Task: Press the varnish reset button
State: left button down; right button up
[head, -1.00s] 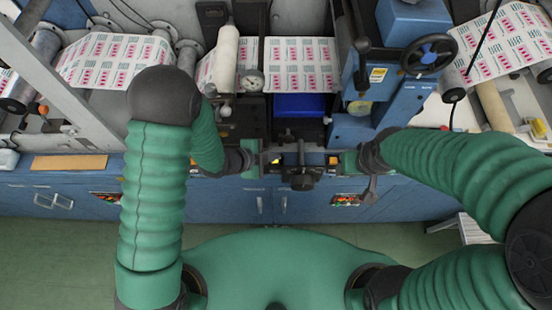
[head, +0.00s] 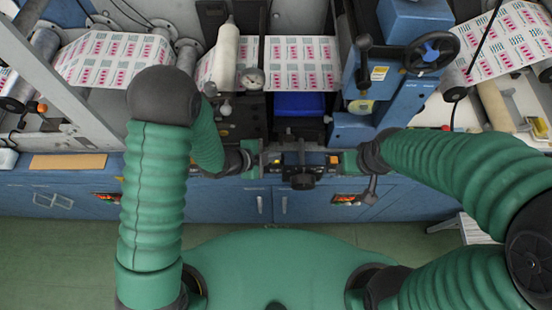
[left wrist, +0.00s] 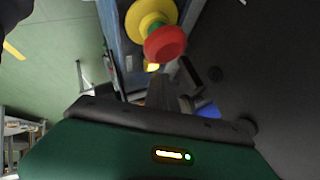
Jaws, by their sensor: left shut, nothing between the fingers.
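My left gripper (head: 272,161) is shut and empty at the front edge of the machine, in the middle of the head view. Small lit yellow-orange spots show on the front control strip beside it. In the left wrist view, a red mushroom button (left wrist: 165,43) on a yellow collar stands beyond the gripper body, with a small lit yellow button (left wrist: 152,66) just below it. No label is readable, so I cannot tell which button is the varnish reset. My right gripper (head: 335,160) faces the left one from the right; its fingers are too small to judge.
A dark clamp-like block (head: 301,178) sits on the front edge between the grippers. Blue cabinets (head: 225,201) run below. A printed web (head: 300,62), a pressure gauge (head: 253,78) and a black handwheel (head: 431,53) are behind. Green floor is clear at the left.

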pick_arm(q)
jog(key=shift+a, duration=0.1)
jog(key=shift+f+b, duration=0.45)
jog(key=shift+f, duration=0.15)
dwell(0.5)
jog(key=shift+r, duration=0.1)
jog(key=shift+r+p, duration=0.8)
jog(key=shift+r, duration=0.05)
notch_tip(320, 180, up, 5)
jog(key=p, duration=0.4)
jog(key=shift+r, duration=0.1)
dwell(0.6)
